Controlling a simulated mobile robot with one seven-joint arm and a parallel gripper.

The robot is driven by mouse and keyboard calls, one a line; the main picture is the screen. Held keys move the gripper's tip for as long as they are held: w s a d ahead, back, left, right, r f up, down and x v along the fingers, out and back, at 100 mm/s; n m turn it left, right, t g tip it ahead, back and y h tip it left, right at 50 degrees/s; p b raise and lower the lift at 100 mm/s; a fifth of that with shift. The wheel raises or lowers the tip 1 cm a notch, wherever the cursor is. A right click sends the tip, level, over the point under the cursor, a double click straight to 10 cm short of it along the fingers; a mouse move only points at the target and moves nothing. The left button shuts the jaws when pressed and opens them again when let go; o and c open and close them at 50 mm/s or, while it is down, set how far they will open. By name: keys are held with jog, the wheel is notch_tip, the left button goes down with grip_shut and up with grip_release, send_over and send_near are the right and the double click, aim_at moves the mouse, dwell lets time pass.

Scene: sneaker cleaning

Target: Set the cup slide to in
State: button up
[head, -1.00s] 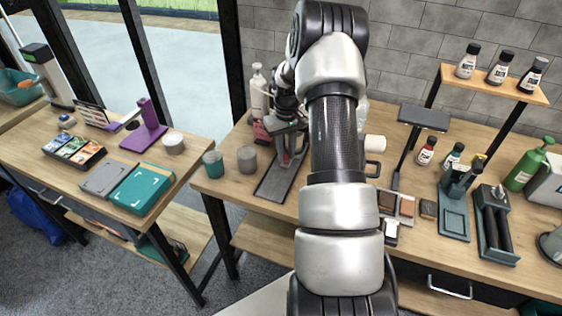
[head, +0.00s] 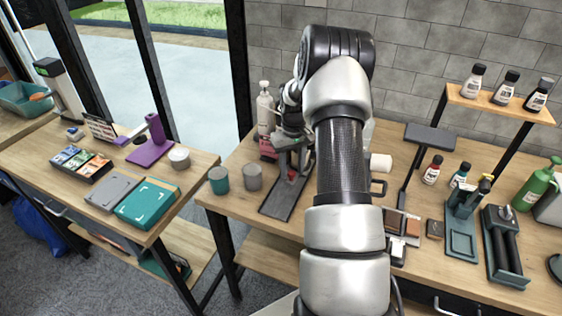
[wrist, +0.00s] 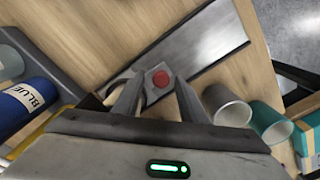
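A long dark grey plate (head: 277,201) lies on the bench, partly hidden by my arm. In the wrist view the plate (wrist: 215,45) runs to the upper right, with a round red knob (wrist: 161,78) at its near end. I cannot tell for sure which part is the cup slide. The red knob also shows in the head view (head: 292,175). My gripper (wrist: 160,84) is open, with a finger on either side of the knob. I cannot tell whether the fingers touch it. In the head view my gripper (head: 291,150) is over the plate's far end.
A grey cup (head: 252,177) and a teal cup (head: 219,180) stand left of the plate. A blue bottle (wrist: 25,105) lies at the left in the wrist view. A white bottle (head: 265,108) stands behind. Left of the cups is a gap between the tables.

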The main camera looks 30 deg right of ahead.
jog(key=s+a, duration=0.3)
jog(key=a, duration=0.1)
jog(key=s+a+p, duration=0.1)
jog(key=s+a, duration=0.2)
jog(key=a, duration=0.1)
jog(key=s+a, duration=0.3)
jog(key=a, duration=0.1)
jog(key=shift+s+a+p, duration=0.3)
jog(key=s+a+r, duration=0.1)
jog(key=a+r, duration=0.1)
jog(key=r, duration=0.9)
jog(key=s+a+r+t, duration=0.1)
jog(key=a+r, duration=0.1)
jog(key=r, duration=0.9)
jog(key=shift+a+r+n+h+p, duration=0.3)
jog(key=shift+a+r+h+p, duration=0.05)
jog(key=shift+h, duration=0.05)
